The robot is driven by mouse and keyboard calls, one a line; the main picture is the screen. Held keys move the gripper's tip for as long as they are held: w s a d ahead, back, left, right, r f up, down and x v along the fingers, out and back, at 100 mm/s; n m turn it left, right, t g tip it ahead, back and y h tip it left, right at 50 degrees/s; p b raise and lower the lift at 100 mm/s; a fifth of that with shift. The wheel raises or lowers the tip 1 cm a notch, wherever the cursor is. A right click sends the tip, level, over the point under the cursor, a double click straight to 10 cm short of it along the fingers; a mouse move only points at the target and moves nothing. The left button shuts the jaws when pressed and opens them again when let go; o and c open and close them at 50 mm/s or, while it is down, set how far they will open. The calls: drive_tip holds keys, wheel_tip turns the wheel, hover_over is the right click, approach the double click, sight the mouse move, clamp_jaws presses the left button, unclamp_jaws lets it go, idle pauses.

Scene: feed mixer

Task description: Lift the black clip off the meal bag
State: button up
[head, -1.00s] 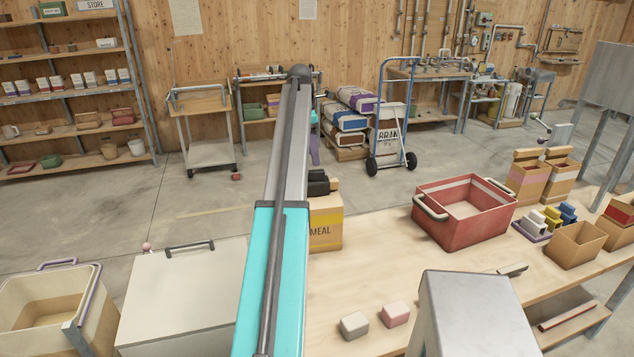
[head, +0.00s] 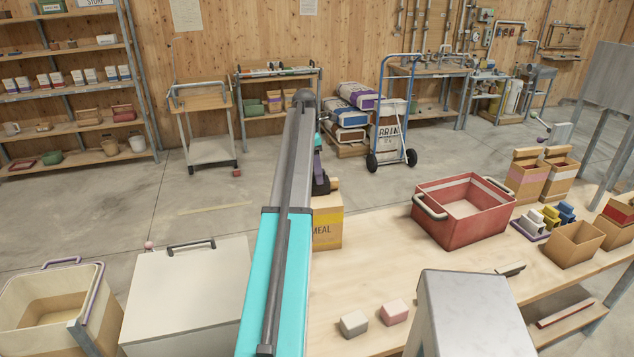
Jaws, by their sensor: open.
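The meal bag (head: 327,232), a tan bag with a yellow band reading MEAL, stands at the left end of the wooden bench. Its left part is hidden behind my arm. The black clip (head: 322,189) shows as a small dark shape on the bag's top, beside the tan end of the fold (head: 334,184). My gripper (head: 319,176) is partly in view, with a purple part just above the clip. It is open. My arm covers much of it, so I cannot tell whether the fingers touch or straddle the clip.
A red crate (head: 425,229) stands on the bench (head: 410,275) to the right of the bag. A grey block (head: 353,323) and a pink block (head: 395,312) lie near the front. Open boxes (head: 575,246) stand farther right. A white chest (head: 188,290) is left of my arm.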

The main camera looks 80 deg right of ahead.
drive_tip(key=shift+f, duration=0.1)
drive_tip(key=shift+s+a+f+p, duration=0.15)
drive_tip(key=shift+s+f+p, duration=0.05)
drive_tip(key=shift+f+p, duration=0.6)
drive_tip(key=shift+s+f+p, duration=0.2)
drive_tip(key=shift+f+p, duration=0.4)
drive_tip(key=shift+f, duration=1.1)
drive_tip(key=c, duration=1.1)
drive_tip(key=shift+r, duration=0.1)
